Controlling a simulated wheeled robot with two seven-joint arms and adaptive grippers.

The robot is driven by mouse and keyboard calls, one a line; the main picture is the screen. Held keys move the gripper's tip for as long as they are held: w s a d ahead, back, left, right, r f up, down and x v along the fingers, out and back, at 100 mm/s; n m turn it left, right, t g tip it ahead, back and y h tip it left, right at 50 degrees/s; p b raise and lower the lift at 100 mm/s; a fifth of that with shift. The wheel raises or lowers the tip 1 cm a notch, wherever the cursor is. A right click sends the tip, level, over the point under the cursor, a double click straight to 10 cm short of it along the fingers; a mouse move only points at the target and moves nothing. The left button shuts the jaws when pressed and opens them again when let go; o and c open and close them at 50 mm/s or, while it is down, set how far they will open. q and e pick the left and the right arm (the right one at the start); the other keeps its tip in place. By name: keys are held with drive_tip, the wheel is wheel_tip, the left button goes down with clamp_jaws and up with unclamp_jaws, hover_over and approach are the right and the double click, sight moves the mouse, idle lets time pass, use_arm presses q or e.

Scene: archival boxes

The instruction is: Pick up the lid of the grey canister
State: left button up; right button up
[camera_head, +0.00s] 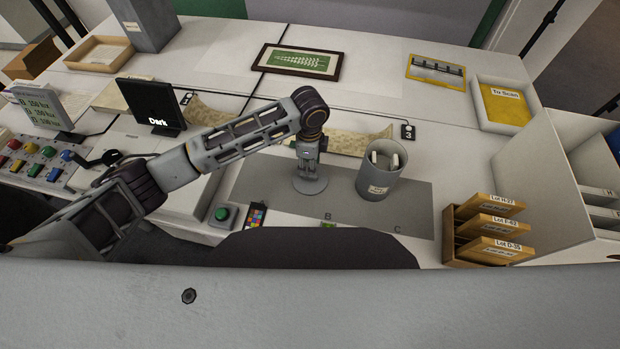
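The grey canister (377,185) stands upright on the dark grey mat (270,185). It is open at the top, with white pieces showing inside and a small label on its front. Its lid (310,187), a round grey disc, lies flat on the mat to the left of the canister. My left gripper (308,173) points straight down over the middle of the lid, with its tips at or just above it. The fingers hide the lid's centre, so I cannot tell whether they are closed on a knob. My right gripper is not in view.
A green button (223,214) and a colour chart (256,216) lie at the mat's left front. A wooden rack (450,240) with labelled trays stands to the right. A strip of old paper (345,143) lies behind. The mat's right part is clear.

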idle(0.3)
use_arm(q)
drive_tip(key=shift+s+f, duration=0.2)
drive_tip(key=shift+f, duration=2.4)
clamp_jaws()
